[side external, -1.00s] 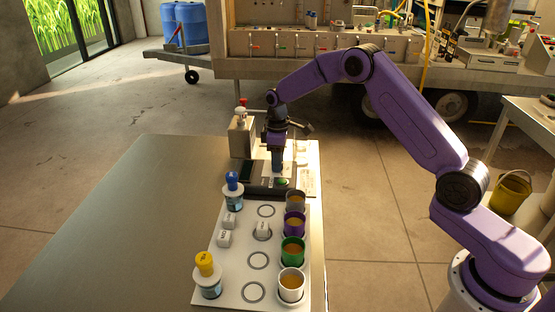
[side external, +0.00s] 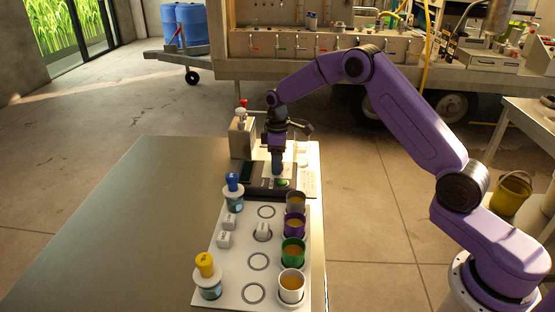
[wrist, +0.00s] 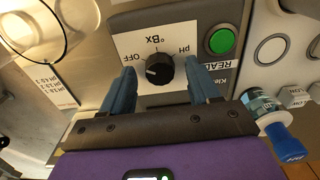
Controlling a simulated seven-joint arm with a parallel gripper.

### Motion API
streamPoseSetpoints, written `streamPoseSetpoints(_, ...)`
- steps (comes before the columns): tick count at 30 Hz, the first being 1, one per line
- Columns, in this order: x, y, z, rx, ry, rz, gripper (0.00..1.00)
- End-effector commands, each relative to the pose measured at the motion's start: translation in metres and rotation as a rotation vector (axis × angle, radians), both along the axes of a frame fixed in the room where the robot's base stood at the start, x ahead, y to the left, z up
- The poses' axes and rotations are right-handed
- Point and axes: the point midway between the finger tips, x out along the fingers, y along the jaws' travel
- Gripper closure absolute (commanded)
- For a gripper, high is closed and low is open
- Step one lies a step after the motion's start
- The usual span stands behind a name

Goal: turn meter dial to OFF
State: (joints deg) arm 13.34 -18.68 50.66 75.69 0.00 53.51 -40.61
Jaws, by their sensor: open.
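The meter dial is a black round knob (wrist: 159,69) on a white plate marked OFF, °Bx and pH, seen in the wrist view. Its white pointer mark seems to face left, toward the OFF side, but it is small. My gripper (wrist: 160,84) is open, with one blue finger on each side of the knob. I cannot tell whether the fingers touch it. In the side external view my gripper (side external: 278,172) points down over the meter (side external: 258,192), and it hides the dial there.
A green button (wrist: 220,41) marked READ sits right of the dial. A blue-capped bottle (side external: 233,190), a yellow-capped bottle (side external: 207,276) and several cups stand on the white tray (side external: 230,296) in front. A box-shaped stand (side external: 242,138) is behind the meter. The table's left side is clear.

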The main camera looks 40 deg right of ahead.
Motion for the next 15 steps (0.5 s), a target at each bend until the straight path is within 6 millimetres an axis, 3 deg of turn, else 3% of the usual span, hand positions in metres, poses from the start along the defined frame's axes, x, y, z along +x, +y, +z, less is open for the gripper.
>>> streamPoseSetpoints(7, 0.0, 0.0, 0.016, 0.0, -0.001, -0.002, 0.39)
streamPoseSetpoints(15, 0.001, 0.0, 0.069, 0.0, -0.004, -0.001, 0.39)
